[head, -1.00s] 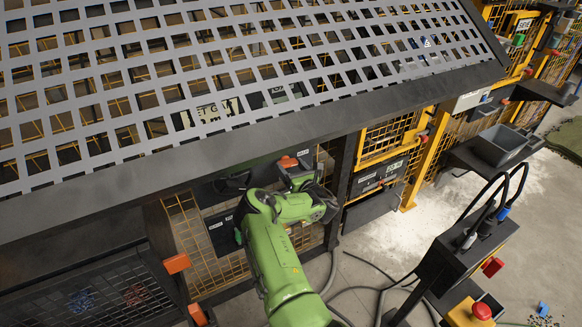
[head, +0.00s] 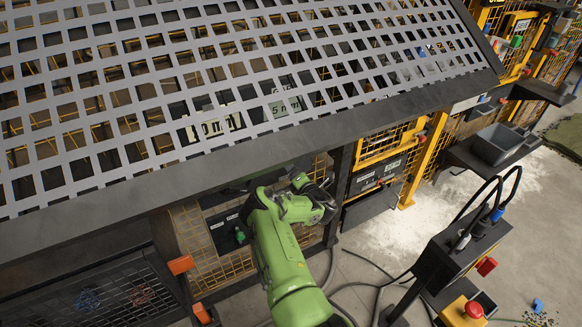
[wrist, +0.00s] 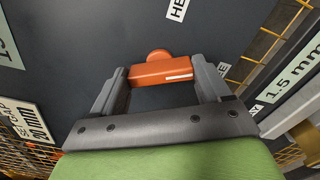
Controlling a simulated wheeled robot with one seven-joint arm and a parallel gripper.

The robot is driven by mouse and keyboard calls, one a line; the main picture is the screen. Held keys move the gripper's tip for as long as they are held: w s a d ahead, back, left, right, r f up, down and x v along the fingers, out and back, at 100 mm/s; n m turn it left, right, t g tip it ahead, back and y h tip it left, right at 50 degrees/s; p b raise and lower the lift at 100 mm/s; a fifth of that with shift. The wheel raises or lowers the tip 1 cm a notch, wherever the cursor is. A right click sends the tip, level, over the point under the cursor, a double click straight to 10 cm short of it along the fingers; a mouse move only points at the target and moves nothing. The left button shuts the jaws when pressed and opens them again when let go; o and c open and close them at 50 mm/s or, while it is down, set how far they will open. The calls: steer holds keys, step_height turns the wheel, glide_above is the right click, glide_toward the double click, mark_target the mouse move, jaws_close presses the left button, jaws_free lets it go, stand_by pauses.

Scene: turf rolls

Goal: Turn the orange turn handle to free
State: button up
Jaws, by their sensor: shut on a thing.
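The orange turn handle (wrist: 158,74) is a short bar with a rounded knob behind it, on a dark panel (wrist: 250,30) in the wrist view. A white mark shows on the right part of the bar. My gripper (wrist: 161,71) has one grey finger at each end of the bar and is shut on it. The bar lies nearly level across the wrist picture. In the head view my gripper (head: 303,182) is at the panel under the sloping grid, and the handle is hidden there. A label right of the handle is partly covered by a finger.
A sloping perforated grid (head: 240,75) with a dark front beam (head: 300,130) hangs over my arm. In the wrist view, yellow mesh (wrist: 285,25) and a "1.5 mm" plate (wrist: 290,80) are at the right. A dark pedestal with a red button (head: 474,309) stands right of my arm.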

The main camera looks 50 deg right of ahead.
steer(key=m+p, duration=0.1)
steer(key=m, duration=0.4)
steer(key=shift+f, duration=0.1)
steer(key=shift+m+p, duration=0.3)
stand_by(0.4)
steer(key=o, duration=1)
steer(key=p+v, duration=1.3)
steer(key=v, duration=0.2)
steer(key=shift+s+a, duration=0.1)
steer(key=shift+s, duration=0.3)
